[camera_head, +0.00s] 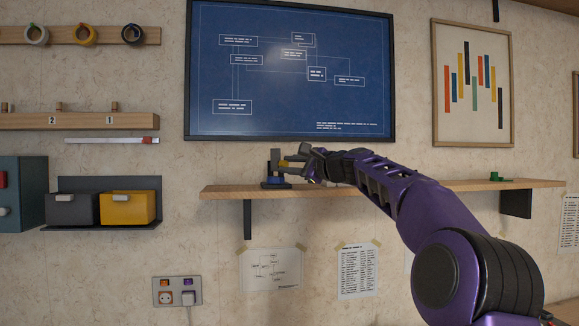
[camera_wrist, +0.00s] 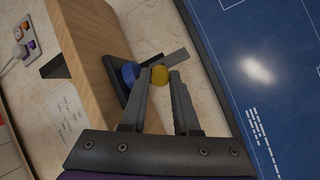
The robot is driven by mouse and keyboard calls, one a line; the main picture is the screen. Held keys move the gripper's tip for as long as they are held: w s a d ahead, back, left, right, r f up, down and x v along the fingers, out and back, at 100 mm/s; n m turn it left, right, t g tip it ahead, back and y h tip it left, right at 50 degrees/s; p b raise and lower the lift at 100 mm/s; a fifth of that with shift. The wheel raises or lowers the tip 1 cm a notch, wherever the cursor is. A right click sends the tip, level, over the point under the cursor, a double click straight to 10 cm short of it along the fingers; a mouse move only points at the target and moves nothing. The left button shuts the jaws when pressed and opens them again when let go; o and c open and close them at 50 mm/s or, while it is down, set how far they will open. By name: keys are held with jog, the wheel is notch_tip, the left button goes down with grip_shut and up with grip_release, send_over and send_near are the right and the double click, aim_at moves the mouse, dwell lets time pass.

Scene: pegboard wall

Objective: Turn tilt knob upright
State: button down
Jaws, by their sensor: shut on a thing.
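A small device stands on the wooden shelf (camera_head: 400,188), near its left end. It has a dark base (camera_head: 275,185), a blue round part (camera_wrist: 128,72), a grey upright plate (camera_head: 275,157) and a yellow round knob (camera_wrist: 160,75). My gripper (camera_head: 288,167) reaches in from the right at the device. In the wrist view my gripper (camera_wrist: 161,80) has its two fingertips at the yellow knob, shut on it. The fingers hide part of the knob and of the base. The wrist view is rotated, so I cannot tell the plate's exact tilt.
A framed blue chart (camera_head: 290,70) hangs just above the shelf. A small green object (camera_head: 497,177) lies on the shelf's right part. Grey (camera_head: 72,208) and yellow (camera_head: 128,207) bins sit at left. The shelf between the device and the green object is clear beneath my arm.

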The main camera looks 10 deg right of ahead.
jog(key=c, duration=0.7)
grip_release()
jog(key=shift+o, duration=0.2)
jog(key=shift+s+d+f, duration=0.1)
jog(key=shift+s+d, duration=0.05)
jog(key=shift+s, duration=0.05)
jog(key=b+v, duration=0.3)
jog(key=v, duration=1.4)
